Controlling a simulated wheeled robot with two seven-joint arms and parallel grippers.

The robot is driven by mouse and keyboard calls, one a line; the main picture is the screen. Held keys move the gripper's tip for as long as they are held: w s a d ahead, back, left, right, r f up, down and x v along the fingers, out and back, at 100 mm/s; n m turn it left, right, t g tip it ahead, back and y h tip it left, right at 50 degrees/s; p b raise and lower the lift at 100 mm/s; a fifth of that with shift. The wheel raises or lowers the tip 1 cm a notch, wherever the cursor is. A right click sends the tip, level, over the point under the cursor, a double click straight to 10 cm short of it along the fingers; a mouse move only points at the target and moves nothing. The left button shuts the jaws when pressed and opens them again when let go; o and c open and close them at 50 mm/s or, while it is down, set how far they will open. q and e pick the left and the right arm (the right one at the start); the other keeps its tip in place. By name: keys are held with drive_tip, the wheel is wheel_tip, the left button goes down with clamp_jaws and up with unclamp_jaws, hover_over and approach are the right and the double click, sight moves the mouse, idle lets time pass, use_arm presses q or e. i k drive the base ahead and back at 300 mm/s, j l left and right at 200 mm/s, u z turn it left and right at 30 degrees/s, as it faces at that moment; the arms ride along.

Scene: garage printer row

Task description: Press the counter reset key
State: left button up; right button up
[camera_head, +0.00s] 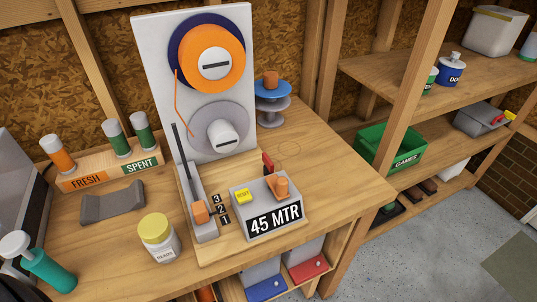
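The yellow reset key (243,196) sits on the sloped top of a grey counter box (267,225), at its left. The box's front label reads "45 MTR". An orange knob (282,188) and a small red lever (268,163) stand at the box's right and back. The box rests on a wooden base in front of a tall white panel (157,60). Nothing covers the key. Neither of my grippers shows in the head view.
A yellow-lidded jar (158,240), teal pump bottle (46,266) and grey cradle (112,203) stand further left. Bare bench (335,180) lies to the right, before a wooden post (402,95).

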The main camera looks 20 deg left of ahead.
sight(244, 196)
drive_tip(key=k+u, duration=0.1)
drive_tip(key=u, duration=1.05)
